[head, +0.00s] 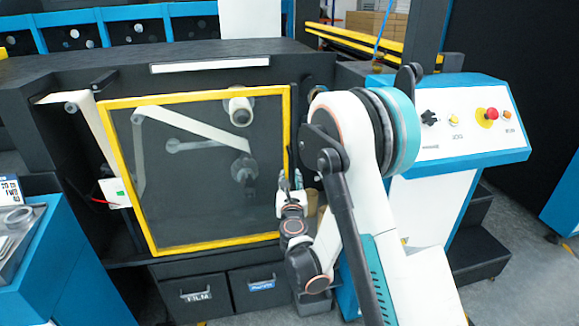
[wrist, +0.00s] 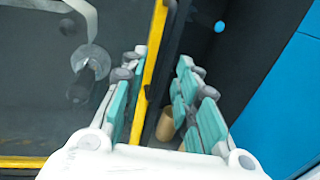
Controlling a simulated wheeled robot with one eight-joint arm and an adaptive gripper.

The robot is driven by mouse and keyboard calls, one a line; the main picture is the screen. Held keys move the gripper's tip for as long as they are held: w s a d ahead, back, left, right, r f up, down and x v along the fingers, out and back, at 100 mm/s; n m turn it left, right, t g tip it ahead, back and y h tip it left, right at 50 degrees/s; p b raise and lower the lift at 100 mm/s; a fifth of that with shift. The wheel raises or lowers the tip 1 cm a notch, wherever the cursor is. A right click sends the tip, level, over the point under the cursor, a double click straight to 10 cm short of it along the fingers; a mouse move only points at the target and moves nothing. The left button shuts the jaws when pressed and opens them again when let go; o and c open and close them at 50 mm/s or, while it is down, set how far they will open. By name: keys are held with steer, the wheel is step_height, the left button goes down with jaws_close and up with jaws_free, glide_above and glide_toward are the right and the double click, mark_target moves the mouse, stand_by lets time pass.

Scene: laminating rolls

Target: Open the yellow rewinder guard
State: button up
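The yellow rewinder guard (head: 205,245) is a yellow-framed clear panel across the front of the dark machine. It looks closed, lying over the rollers and web behind it. My gripper (head: 291,180) is at the guard's right edge, below mid-height. In the wrist view, my gripper (wrist: 160,68) is open, with teal-padded fingers apart. The guard's right yellow bar (wrist: 155,45) runs up between the fingers, nearer the left one. I cannot tell whether either finger touches it.
A white control panel (head: 458,122) with a red button stands right of the guard, behind my arm. Two dark bins (head: 225,293) sit below the guard. A blue bench (head: 55,255) stands at lower left. Tan rolls (wrist: 166,124) show beyond the fingers.

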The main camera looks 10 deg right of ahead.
mark_target(290, 171)
steer(key=w, duration=0.3)
steer(key=w+d+b, duration=0.1)
steer(key=w, duration=0.2)
steer(key=shift+w+d+f, duration=0.1)
steer(key=shift+w+d, duration=0.05)
steer(key=shift+w, duration=0.05)
jaws_close()
